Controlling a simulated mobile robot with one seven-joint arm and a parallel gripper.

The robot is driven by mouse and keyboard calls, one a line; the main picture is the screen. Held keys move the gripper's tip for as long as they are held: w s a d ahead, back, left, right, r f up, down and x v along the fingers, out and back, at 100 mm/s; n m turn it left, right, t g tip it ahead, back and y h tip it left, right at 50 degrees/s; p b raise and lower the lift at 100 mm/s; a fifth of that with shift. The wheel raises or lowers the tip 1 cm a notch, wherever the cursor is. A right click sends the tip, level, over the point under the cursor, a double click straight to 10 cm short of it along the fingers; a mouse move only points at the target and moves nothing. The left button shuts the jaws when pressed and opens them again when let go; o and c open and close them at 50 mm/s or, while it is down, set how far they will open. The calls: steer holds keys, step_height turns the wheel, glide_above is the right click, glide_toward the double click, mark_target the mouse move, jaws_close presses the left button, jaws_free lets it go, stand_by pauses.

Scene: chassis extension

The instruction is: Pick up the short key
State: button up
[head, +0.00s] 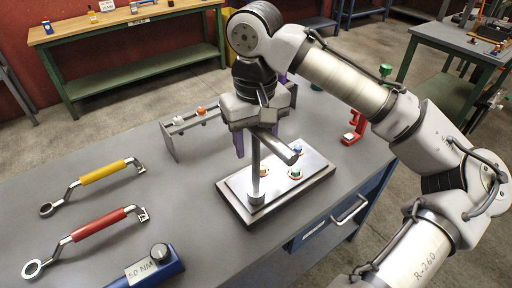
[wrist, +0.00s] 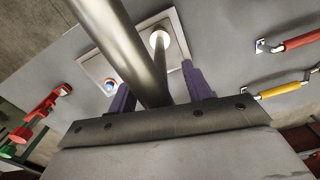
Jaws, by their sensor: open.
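A metal T-shaped key (head: 254,170) stands upright on a square plate (head: 228,204) on the grey bench, its lower end in a round socket. Its thick crossbar (head: 279,149) lies just under my gripper (head: 258,140). I cannot tell whether this is the short key. In the wrist view, the crossbar (wrist: 122,48) and the thin shaft (wrist: 179,80) show between the two purple fingers of my gripper (wrist: 158,86). One finger is partly hidden in the head view.
A yellow-handled wrench (head: 103,172) and a red-handled wrench (head: 98,225) lie at left, near a blue box (head: 150,271). A grey rack (head: 190,124) with white and orange pieces stands behind the plate. A red clamp-like tool (head: 355,126) is at right.

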steer(key=shift+f, duration=0.25)
jaws_close()
steer(key=shift+r, duration=0.15)
